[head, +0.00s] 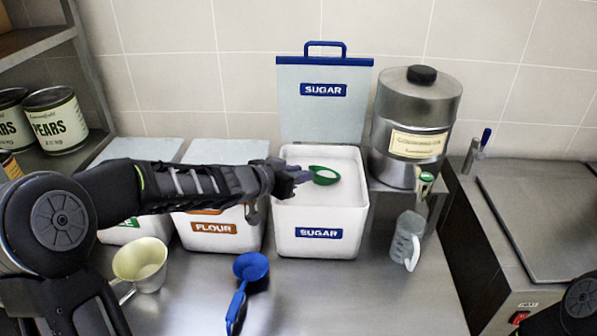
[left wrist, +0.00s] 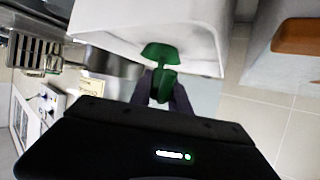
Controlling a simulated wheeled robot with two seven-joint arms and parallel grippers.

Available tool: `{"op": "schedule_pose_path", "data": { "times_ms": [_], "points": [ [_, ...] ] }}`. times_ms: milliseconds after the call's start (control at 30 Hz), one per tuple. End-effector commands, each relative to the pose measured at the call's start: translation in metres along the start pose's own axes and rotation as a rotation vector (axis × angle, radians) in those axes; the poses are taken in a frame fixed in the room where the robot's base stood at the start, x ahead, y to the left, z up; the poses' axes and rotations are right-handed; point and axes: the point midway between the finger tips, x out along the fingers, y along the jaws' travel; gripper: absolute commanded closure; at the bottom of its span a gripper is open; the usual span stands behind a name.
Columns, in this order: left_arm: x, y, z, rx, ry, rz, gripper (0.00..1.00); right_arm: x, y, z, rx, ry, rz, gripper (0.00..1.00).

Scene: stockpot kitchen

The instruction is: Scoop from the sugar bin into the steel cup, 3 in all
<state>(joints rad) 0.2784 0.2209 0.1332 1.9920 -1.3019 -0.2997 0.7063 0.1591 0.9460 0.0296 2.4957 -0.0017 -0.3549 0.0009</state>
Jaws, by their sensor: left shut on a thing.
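The sugar bin (head: 320,215) stands open at the back centre, its blue-edged lid upright behind it and white sugar (head: 340,160) filling it nearly to the rim. My left gripper (head: 302,177) reaches in from the left over the bin and is shut on a green scoop (head: 326,175). The scoop's bowl shows white inside; whether it touches the sugar I cannot tell. In the left wrist view the green scoop (left wrist: 160,62) sticks out between the fingers. My right gripper is out of view.
The flour bin (head: 215,230) and another bin stand left of the sugar bin. A blue scoop (head: 250,268) lies on the counter in front. A clear jug (head: 405,240) stands at right, below a steel canister (head: 415,110) on a stand. The front middle-right counter is clear.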

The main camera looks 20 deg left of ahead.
Motion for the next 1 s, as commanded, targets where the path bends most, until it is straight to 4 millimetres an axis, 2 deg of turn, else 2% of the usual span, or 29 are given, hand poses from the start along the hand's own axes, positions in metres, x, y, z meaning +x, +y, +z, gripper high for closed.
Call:
{"op": "schedule_pose_path", "data": {
  "times_ms": [200,1000],
  "points": [
    [0.0054,0.0003,0.0117,0.001,0.001,0.001,1.00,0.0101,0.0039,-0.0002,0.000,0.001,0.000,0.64],
    [0.0048,0.0001,0.0122,0.001,0.002,0.000,1.00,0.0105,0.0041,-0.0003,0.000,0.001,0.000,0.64]
  ]
}}
